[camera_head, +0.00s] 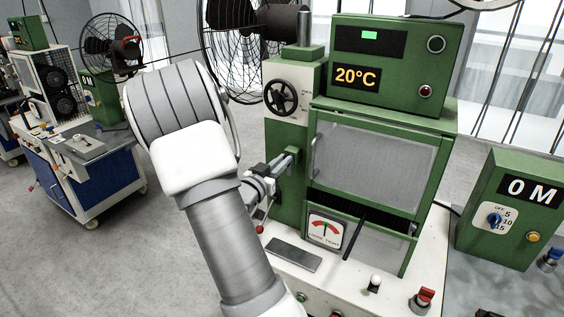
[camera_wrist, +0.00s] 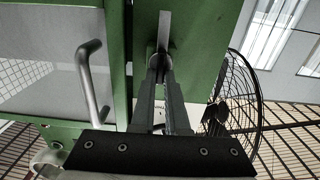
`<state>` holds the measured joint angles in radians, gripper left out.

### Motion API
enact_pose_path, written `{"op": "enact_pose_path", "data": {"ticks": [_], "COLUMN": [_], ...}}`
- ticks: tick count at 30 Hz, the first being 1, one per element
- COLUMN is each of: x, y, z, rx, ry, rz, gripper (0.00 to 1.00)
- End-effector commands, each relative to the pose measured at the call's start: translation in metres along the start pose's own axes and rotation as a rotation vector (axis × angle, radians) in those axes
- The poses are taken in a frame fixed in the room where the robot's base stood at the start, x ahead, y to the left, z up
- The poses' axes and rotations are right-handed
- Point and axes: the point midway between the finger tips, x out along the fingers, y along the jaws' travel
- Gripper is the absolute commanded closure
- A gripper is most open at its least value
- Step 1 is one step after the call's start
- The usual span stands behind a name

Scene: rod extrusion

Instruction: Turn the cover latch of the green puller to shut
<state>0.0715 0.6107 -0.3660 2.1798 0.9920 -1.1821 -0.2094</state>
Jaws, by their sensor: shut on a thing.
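The green puller (camera_head: 434,190) stands at centre right in the head view. Its mesh cover (camera_head: 372,165) is down over the front, with a bar handle (camera_head: 314,157) on its left side. The handle also shows in the wrist view (camera_wrist: 91,82). My gripper (camera_head: 291,156) reaches the green post left of the cover. In the wrist view my gripper (camera_wrist: 160,64) is shut on the cover latch (camera_wrist: 164,30), a narrow grey bar that sticks out past the fingertips. The latch's gripped end is hidden between the fingers. I cannot make the latch out in the head view.
A black handwheel (camera_head: 281,97) sits above my gripper on the post. A loose-tight gauge (camera_head: 326,230) and a grey plate (camera_head: 293,254) are below. A green control box (camera_head: 510,210) stands at right. A wire fan (camera_wrist: 236,105) is behind. Open floor lies at left.

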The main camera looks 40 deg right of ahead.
Motion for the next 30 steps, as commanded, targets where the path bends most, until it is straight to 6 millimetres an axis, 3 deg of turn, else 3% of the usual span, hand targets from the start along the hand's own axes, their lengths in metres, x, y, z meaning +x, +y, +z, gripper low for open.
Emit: {"op": "enact_pose_path", "data": {"ticks": [11,30], "x": [-0.0007,-0.0006], "y": [-0.0032,-0.0082], "z": [-0.0018,0.0007], "rx": [-0.206,-0.810], "ry": [0.001,0.001], "rz": [-0.002,-0.001], "gripper": [1.00,1.00]}}
